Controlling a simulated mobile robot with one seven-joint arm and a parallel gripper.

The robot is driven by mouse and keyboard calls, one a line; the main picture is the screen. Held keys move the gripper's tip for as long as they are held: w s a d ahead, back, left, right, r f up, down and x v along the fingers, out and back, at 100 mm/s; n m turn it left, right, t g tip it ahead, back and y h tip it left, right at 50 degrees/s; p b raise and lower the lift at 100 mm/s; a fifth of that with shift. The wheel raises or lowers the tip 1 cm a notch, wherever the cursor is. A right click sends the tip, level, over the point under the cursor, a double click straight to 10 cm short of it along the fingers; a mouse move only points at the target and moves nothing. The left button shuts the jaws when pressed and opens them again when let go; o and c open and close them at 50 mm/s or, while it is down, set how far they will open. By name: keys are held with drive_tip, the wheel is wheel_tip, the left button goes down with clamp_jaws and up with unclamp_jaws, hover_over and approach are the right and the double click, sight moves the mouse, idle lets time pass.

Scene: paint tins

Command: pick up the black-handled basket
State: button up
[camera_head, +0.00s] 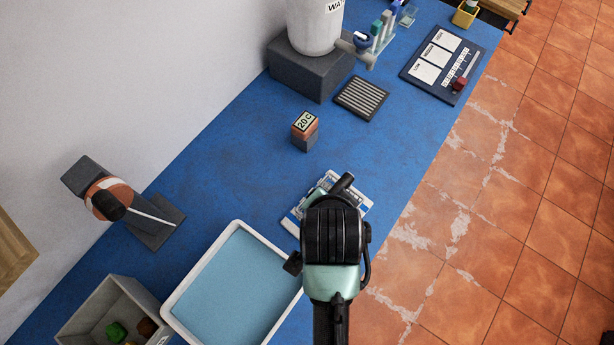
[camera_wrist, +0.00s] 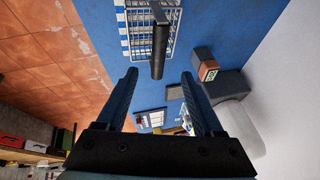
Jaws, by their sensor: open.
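The basket is a white wire one with a black handle. In the wrist view the basket (camera_wrist: 138,38) lies at the top on the blue counter, and its black handle (camera_wrist: 158,58) points down toward the space between my fingers. In the head view the basket (camera_head: 299,213) is partly hidden under my arm and wrist. My gripper (camera_wrist: 159,78) is open, with its two dark fingers apart on either side of the handle's line. Nothing is held between them. In the head view the fingers are mostly hidden by my wrist.
A white tray of pale blue liquid (camera_head: 179,297) lies left of my wrist. A grey bin (camera_head: 84,318) is at bottom left, a reel stand (camera_head: 150,238) by the wall. A small display block (camera_head: 305,127), slatted mat (camera_head: 361,97) and white tank (camera_head: 315,25) stand behind. Tiled floor is right.

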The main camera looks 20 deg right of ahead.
drive_tip(key=p+x, duration=0.1)
drive_tip(key=x, duration=1)
drive_tip(key=shift+w+d+f+p, duration=0.15)
drive_tip(key=shift+d+f+p, duration=0.1)
drive_tip(key=shift+p, duration=0.1)
drive_tip(key=shift+w+f, duration=0.15)
drive_tip(key=shift+f, duration=0.3)
drive_tip(key=shift+f, duration=0.2)
clamp_jaws()
idle(0.3)
idle(1.1)
